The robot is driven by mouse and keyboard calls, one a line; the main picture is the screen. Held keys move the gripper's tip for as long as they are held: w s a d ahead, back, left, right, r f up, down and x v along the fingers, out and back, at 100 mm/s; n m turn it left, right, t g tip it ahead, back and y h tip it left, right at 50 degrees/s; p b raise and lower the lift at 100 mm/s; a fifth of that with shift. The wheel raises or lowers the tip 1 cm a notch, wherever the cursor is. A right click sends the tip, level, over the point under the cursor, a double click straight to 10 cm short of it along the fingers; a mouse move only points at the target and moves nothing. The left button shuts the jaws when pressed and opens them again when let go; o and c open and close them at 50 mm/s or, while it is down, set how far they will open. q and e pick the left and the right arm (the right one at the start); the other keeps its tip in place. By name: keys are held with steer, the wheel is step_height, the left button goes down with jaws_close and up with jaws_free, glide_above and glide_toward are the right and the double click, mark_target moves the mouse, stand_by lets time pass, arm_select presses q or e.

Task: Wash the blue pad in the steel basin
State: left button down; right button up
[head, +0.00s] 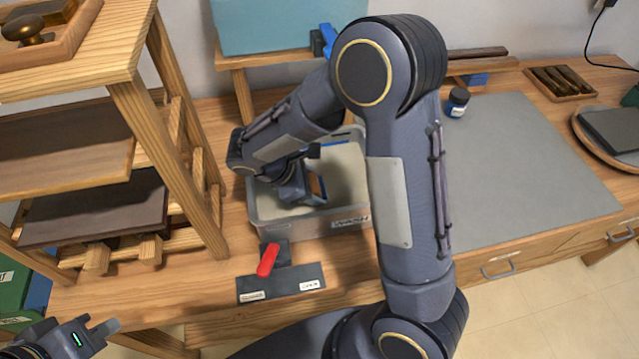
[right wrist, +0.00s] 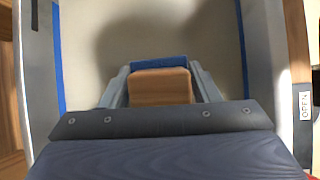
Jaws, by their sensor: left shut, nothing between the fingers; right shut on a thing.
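The steel basin (head: 345,221), a grey open box with a "WASH" label on its front, stands on the bench left of centre. My right gripper (head: 310,190) reaches down into it. In the right wrist view my right gripper (right wrist: 160,85) is shut on a wooden block (right wrist: 160,88) with a blue edge, the blue pad (right wrist: 158,62). The pad is over the pale basin floor; whether it touches is not clear. The pad's face is hidden. My left gripper (head: 108,328) is shut and empty at the lower left, away from the basin.
A red lever (head: 267,260) on a dark labelled plate stands before the basin. A wooden rack (head: 170,150) with dark boards stands left. A teal tank (head: 285,25) sits behind on a wooden stand. A grey mat (head: 530,165) and ink jar (head: 457,101) lie right.

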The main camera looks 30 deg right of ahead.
steer(key=shift+w+a, duration=0.25)
steer(key=shift+a, duration=0.7)
steer(key=shift+r, duration=0.1)
steer(key=shift+r+p, duration=3.2)
steer(key=shift+r, duration=0.5)
step_height(320, 180, up, 6)
steer(key=p, duration=0.5)
